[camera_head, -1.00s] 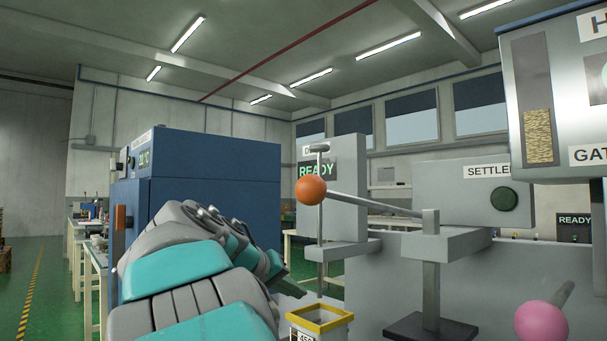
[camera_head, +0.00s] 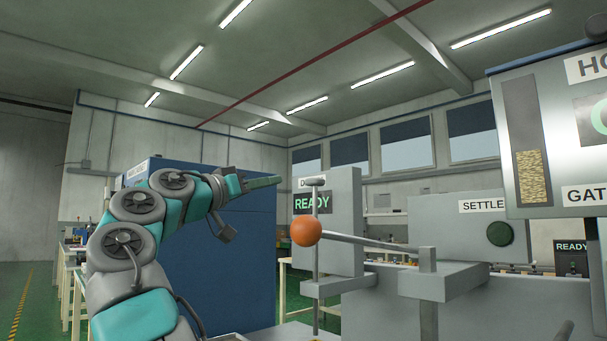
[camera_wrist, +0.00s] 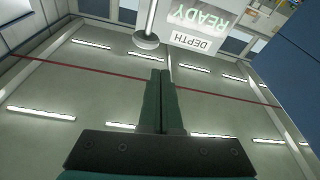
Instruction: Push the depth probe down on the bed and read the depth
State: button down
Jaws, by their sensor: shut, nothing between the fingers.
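The depth probe (camera_head: 316,208) is a thin upright grey rod with a flat round cap on top. The cap (camera_wrist: 146,41) also shows in the wrist view, just beyond my fingertips and a little to their left. A grey panel with a DEPTH label and a green READY display (camera_head: 312,203) stands behind the rod; the label is partly hidden in the head view. My gripper (camera_head: 277,181) is shut and empty, held level with the cap and to its left, apart from it. In the wrist view my two fingers (camera_wrist: 161,78) lie together. The bed is not visible.
An orange ball (camera_head: 305,232) on a lever arm crosses in front of the rod. A SETTLE panel (camera_head: 462,227) with a dark green button and a hopper (camera_head: 530,130) stand at right. A blue cabinet (camera_head: 245,250) stands behind my arm. Air above the cap is clear.

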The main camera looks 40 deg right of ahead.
jog(key=shift+s+a+r+m+g+h, duration=0.3)
jog(key=shift+s+r+m, duration=0.3)
jog(key=shift+r+m, duration=0.15)
jog(key=shift+s+a+r+m+g+h, duration=0.3)
jog(key=shift+s+r+m, duration=0.25)
jog(key=shift+r+m, duration=0.2)
jog(key=p+x, duration=0.3)
jog(key=x, duration=0.7)
jog(key=shift+s+f, duration=0.1)
jog(key=shift+f, duration=0.3)
